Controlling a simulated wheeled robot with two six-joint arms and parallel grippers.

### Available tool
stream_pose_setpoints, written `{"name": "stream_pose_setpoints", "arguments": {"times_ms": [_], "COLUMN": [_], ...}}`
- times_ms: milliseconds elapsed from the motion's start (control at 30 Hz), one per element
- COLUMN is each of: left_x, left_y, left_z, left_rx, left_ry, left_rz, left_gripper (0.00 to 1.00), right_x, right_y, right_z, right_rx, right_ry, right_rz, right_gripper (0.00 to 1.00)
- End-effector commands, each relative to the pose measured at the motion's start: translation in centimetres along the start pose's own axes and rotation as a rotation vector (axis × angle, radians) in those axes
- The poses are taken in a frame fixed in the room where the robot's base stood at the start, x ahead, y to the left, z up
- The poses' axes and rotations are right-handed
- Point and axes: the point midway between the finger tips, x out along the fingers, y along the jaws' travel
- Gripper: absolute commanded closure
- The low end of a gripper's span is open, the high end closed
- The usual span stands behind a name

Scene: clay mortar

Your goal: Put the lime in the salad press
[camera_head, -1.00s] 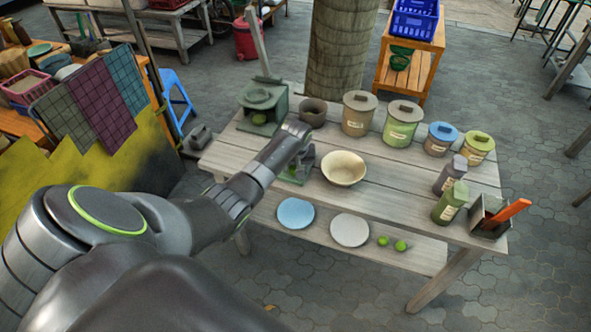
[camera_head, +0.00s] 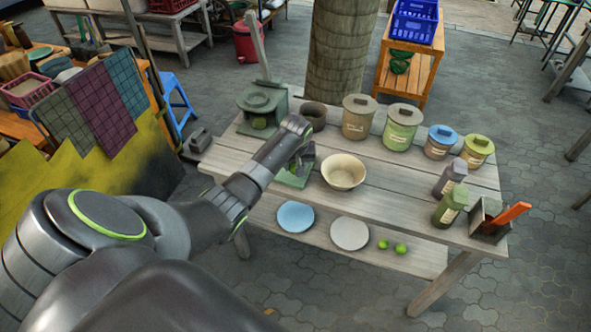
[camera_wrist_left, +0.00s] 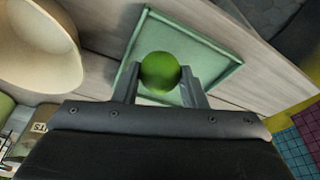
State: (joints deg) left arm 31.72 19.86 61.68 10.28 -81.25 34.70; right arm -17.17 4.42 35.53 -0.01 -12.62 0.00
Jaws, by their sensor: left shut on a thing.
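A green lime (camera_wrist_left: 160,71) is held between the two fingers of my left gripper (camera_wrist_left: 160,82) in the left wrist view. Below it is a square green tray (camera_wrist_left: 224,72), which also shows on the table in the head view (camera_head: 292,181). In the head view my left gripper (camera_head: 303,163) is over that tray, and my arm hides the lime. The green salad press (camera_head: 263,100), with a raised lever, stands at the table's back left, apart from the gripper. My right gripper is not in view.
A cream bowl (camera_head: 343,171) stands just right of the tray. A dark pot (camera_head: 314,116) is beside the press, and several lidded jars (camera_head: 400,128) line the back. Plates (camera_head: 349,233) and two green limes (camera_head: 400,249) rest on the lower shelf.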

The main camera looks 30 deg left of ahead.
Motion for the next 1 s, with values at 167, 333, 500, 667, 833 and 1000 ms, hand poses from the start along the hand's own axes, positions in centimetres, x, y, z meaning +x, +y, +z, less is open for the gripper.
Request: {"name": "stream_pose_setpoints", "arguments": {"times_ms": [167, 333, 500, 667, 833, 1000], "left_x": [-3.5, -6.1, -7.2, -7.3, -7.3, -7.2], "left_y": [0.0, 0.1, 0.0, 0.0, 0.0, 0.0], "left_z": [-1.1, -1.8, -2.0, -2.0, -2.0, -2.0], "left_rx": [0.001, 0.001, 0.000, 0.000, 0.000, 0.000], "left_ry": [0.005, 0.004, 0.001, 0.000, 0.000, 0.000], "left_rz": [0.002, 0.001, 0.000, 0.000, 0.000, 0.000], "left_gripper": [0.88, 0.88, 0.88, 0.88, 0.88, 0.88], "right_x": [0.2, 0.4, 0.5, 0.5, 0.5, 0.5], "right_y": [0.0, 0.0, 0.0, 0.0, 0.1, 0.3], "right_z": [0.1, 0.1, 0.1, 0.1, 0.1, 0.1], "right_rx": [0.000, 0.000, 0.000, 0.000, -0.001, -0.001], "right_ry": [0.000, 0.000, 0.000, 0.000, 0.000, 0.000], "right_rz": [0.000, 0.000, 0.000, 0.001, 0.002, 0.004], "right_gripper": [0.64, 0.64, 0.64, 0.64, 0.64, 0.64]}}
